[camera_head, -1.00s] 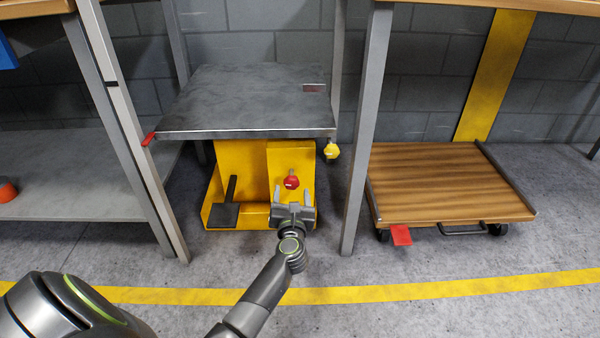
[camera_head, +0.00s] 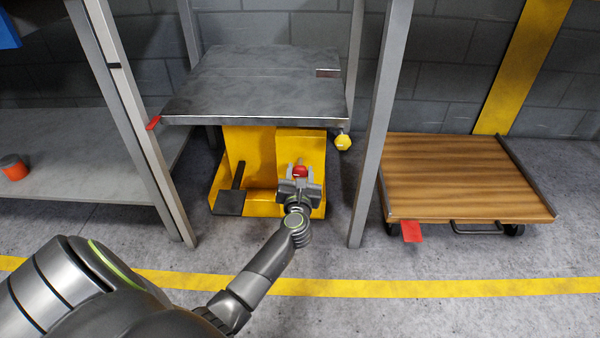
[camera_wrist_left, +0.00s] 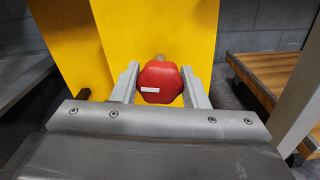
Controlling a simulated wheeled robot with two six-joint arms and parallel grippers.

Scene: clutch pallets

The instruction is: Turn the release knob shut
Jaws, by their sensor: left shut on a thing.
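The red release knob (camera_head: 300,171) is on the front of the yellow lift base (camera_head: 248,150), under a grey metal platform. In the left wrist view the knob (camera_wrist_left: 160,82) is a faceted red cap with a small white mark on its face. My left gripper (camera_head: 300,174) is at the knob, with one finger on each side of it. In the wrist view my left gripper (camera_wrist_left: 160,86) is shut on the knob, its fingers against the knob's sides. My right gripper is not in view.
A yellow knob (camera_head: 343,142) sits under the platform's (camera_head: 262,80) right corner. A black pedal (camera_head: 230,202) is left of my gripper. Grey posts (camera_head: 383,125) stand on both sides. A wooden dolly (camera_head: 465,180) is at the right. The front floor is clear.

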